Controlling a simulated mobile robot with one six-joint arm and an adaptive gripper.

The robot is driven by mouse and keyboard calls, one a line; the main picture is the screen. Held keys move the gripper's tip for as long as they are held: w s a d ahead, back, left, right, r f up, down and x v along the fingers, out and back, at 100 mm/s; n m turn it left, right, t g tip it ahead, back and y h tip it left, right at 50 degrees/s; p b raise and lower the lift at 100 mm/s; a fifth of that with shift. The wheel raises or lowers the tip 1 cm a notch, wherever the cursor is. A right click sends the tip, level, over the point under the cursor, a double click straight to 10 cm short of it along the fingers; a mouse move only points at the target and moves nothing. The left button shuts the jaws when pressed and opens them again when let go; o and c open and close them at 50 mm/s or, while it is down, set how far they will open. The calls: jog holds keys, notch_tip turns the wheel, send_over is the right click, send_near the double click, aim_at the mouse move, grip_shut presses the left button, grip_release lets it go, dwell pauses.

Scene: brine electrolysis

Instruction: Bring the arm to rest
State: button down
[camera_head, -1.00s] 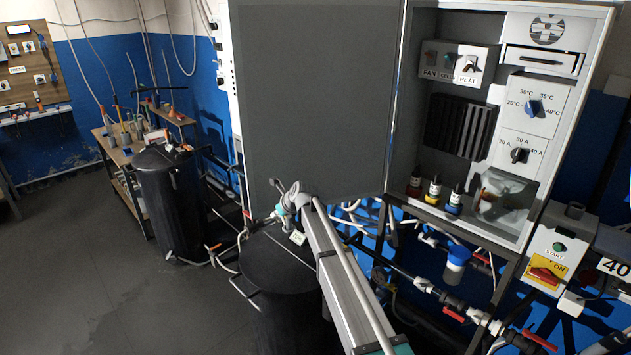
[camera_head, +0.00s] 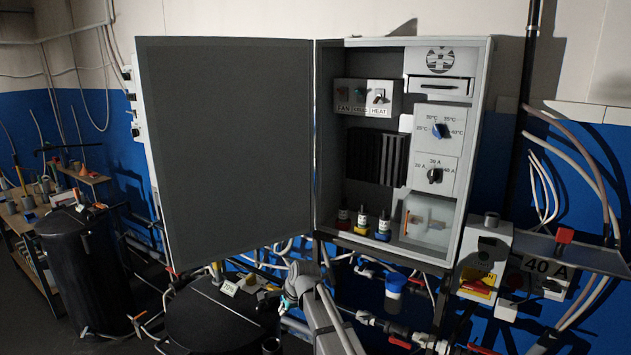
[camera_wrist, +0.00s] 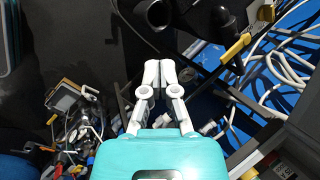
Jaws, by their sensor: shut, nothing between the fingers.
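My gripper (camera_wrist: 160,72) points away from the wrist camera, its two white fingers together with nothing between them. In the head view my gripper (camera_head: 296,270) shows small at the end of my grey arm, in front of the cabinet's lower edge. It is beside and above the black barrel (camera_head: 205,325), apart from the cabinet as far as I can see. The exact gap to the pipes behind it cannot be told.
The grey cabinet (camera_head: 483,140) stands with its door (camera_head: 225,150) wide open to the left. Small bottles (camera_head: 362,222) stand on its bottom shelf. Pipes with red valves (camera_head: 398,342) run below. A second black barrel (camera_head: 85,265) is at left, near a workbench (camera_head: 20,230).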

jog(key=s+d+f+n+g+h+b, duration=0.1)
jog(key=s+d+f+n+b, duration=0.1)
jog(key=s+d, duration=0.6)
jog(key=s+d+f+n+g+h+b, duration=0.1)
jog(key=s+d+f+n, duration=0.4)
jog(key=d, duration=0.5)
jog(key=s+d+f+n+g+h+b, duration=0.1)
jog(key=s+d+f+n+h+b, duration=0.1)
jog(key=s+d, duration=0.6)
jog(key=s+f+n+b, duration=0.1)
jog(key=s+n+b, duration=0.1)
jog(key=n, duration=0.1)
jog(key=shift+s+d+f+n+b, duration=0.2)
jog(key=shift+s+d+n+b, duration=0.1)
jog(key=shift+d+n+b, duration=0.1)
